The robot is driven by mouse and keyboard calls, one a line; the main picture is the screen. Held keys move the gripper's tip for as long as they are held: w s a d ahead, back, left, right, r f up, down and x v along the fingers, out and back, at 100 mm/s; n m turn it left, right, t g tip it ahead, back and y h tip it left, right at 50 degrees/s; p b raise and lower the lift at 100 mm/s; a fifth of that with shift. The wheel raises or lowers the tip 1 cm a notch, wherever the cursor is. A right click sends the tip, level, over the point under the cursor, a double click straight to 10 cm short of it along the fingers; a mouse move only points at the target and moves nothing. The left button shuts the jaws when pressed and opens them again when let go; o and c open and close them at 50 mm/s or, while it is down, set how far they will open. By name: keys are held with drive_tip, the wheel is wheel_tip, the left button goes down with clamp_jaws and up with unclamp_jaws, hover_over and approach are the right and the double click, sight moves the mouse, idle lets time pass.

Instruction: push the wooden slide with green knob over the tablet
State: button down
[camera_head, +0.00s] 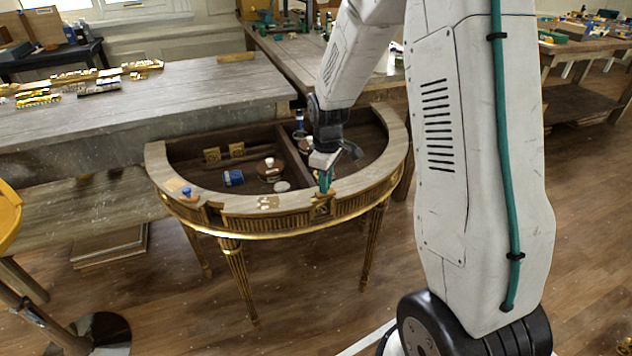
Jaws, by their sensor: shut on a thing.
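A half-round gilt console (225,203) with a wooden rim stands in the middle. My gripper (324,182) is at the front right part of the rim, pointing down. It is shut on the green knob (324,187) of the wooden slide. The jaws hide most of the slide, and its outline is hard to tell from the rim. A small pale, gold-toned plate (268,203), which may be the tablet, shows on the front of the rim, left of my gripper. It looks uncovered, with a gap between it and the knob.
A blue knob (186,192) stands on the rim at the left. The console's divided recess holds a blue item (233,178), a round brown piece (270,169) and other small things. A long grey workbench (150,110) is behind on the left. The rim between plate and gripper looks clear.

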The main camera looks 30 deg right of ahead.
drive_tip(key=shift+w+a, duration=0.1)
drive_tip(key=shift+a, duration=0.05)
drive_tip(key=c, duration=1.2)
unclamp_jaws()
drive_tip(key=shift+a, duration=0.2)
drive_tip(key=shift+d, duration=0.1)
drive_tip(key=shift+r, duration=0.1)
drive_tip(key=shift+r, duration=0.35)
wheel_tip(320, 180, up, 7)
